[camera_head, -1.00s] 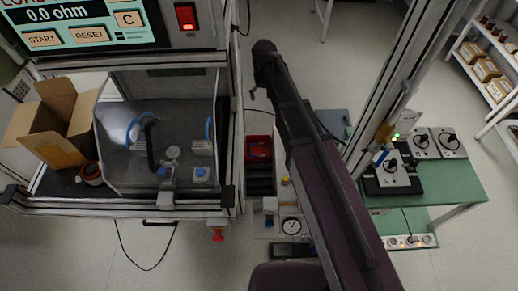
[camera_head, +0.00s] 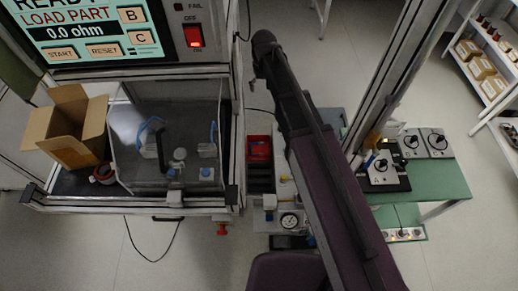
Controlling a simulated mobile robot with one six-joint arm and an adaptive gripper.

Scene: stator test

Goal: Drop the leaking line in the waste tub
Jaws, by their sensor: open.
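My dark arm (camera_head: 320,170) reaches from the lower right up to a black rounded joint (camera_head: 264,45) near the top middle. I cannot make out my gripper's fingers; they are hidden or lost against the dark arm. A small red tub (camera_head: 259,147) stands left of the arm, just right of the test cell; I cannot tell whether it is the waste tub. No line can be clearly told as the leaking one.
The test cell's screen (camera_head: 85,30) reads LOAD PART and 0.0 ohm. An open cardboard box (camera_head: 68,130) sits at the cell's left. A green table (camera_head: 440,182) with dial boxes is at right. Floor is clear at lower left.

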